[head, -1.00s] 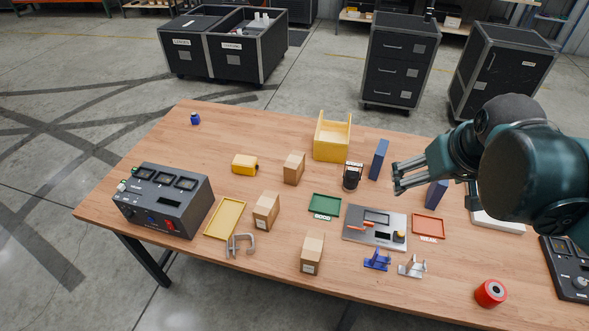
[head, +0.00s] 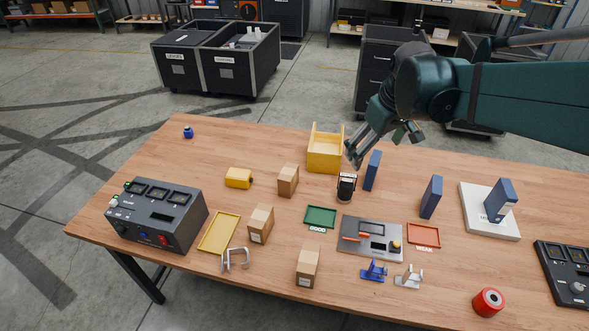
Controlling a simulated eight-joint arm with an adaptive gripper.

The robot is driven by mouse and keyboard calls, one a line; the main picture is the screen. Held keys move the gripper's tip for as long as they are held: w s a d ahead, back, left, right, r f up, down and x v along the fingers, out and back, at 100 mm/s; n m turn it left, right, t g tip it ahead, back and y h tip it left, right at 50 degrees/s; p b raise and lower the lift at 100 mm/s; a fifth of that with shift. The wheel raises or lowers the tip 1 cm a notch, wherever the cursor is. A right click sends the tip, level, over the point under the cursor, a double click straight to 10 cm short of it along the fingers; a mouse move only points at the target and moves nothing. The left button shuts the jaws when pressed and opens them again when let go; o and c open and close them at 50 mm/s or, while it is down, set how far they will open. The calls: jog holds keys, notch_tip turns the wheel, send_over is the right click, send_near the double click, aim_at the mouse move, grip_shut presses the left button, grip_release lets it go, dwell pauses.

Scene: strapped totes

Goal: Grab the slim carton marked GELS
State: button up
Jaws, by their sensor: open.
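Three slim blue cartons stand on the right half of the table. One (head: 372,171) is beside the yellow bin, one (head: 431,197) stands farther right on bare wood, and one (head: 499,201) leans on a white slab (head: 478,226). The leaning carton shows a pale label too small to read. I cannot tell which carton is marked GELS. My gripper (head: 353,157) is open with nothing visible between its fingers. In the picture it appears just left of and above the left blue carton; its exact height and distance are unclear.
Several brown cartons (head: 261,225), a green tray (head: 320,217), a red tray (head: 423,235) and a grey panel (head: 370,251) lie nearer the front. The far left table is mostly clear.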

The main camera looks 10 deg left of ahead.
jog(key=w+a+f+n+g, duration=0.1)
jog(key=w+a+f+n, duration=0.1)
jog(key=w+a+f, duration=0.35)
jog(key=w+a+f+n+g, duration=0.1)
jog(key=w+a+f+n, duration=0.15)
jog(key=w+a, duration=0.5)
jog(key=n+g, duration=0.1)
jog(key=n, duration=0.3)
send_over(288, 171)
jog(key=d, duration=0.1)
jog(key=shift+h, duration=0.4)
notch_tip(288, 171, down, 15)
jog(key=shift+s+f, duration=0.1)
jog(key=shift+s, duration=0.05)
jog(key=shift+a+f, duration=0.2)
jog(key=shift+f, duration=0.1)
jog(key=shift+f, duration=1.25)
jog(key=shift+a+f, duration=0.2)
jog(key=shift+f, duration=2.4)
